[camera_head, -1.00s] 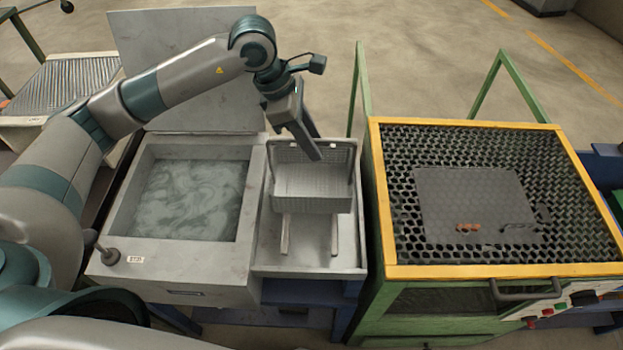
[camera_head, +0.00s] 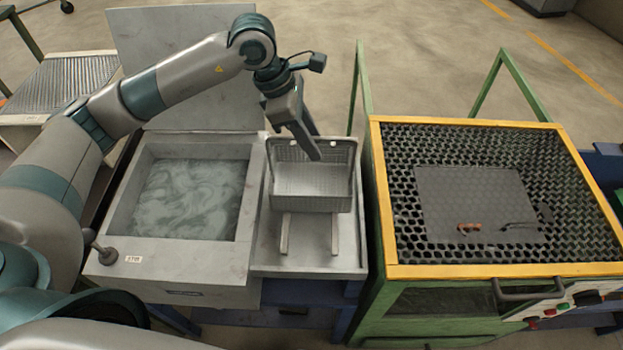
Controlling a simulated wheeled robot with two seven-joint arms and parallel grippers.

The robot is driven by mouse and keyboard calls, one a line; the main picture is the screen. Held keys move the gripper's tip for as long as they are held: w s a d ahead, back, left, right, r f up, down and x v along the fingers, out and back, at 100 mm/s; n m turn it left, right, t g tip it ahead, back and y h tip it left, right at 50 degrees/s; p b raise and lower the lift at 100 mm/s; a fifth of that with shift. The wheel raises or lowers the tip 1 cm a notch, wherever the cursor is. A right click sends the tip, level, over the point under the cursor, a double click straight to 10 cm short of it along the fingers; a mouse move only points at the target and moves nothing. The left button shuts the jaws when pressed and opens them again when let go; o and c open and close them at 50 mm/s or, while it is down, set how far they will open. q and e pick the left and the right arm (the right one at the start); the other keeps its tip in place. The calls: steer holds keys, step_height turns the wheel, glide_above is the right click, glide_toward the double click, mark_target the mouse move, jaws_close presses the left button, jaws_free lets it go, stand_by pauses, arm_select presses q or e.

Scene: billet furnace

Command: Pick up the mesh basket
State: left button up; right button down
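The grey mesh basket (camera_head: 310,188) sits upright on the metal drain tray (camera_head: 308,255), toward its back, with two rails showing in front of it. My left gripper (camera_head: 316,152) reaches down from the upper left, over the far part of the basket. Its fingers point down and overlap the basket's far rim in the picture. I cannot tell whether they touch the rim or how far apart they are. The basket looks empty. My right gripper is not in view.
A tank of cloudy liquid (camera_head: 188,200) with a raised lid (camera_head: 185,60) stands to the left of the tray. A green and yellow machine with a perforated top (camera_head: 580,225) stands to the right. A green post (camera_head: 357,90) rises behind, near the basket.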

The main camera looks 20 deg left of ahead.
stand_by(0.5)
arm_select(q)
jaws_close()
stand_by(1.3)
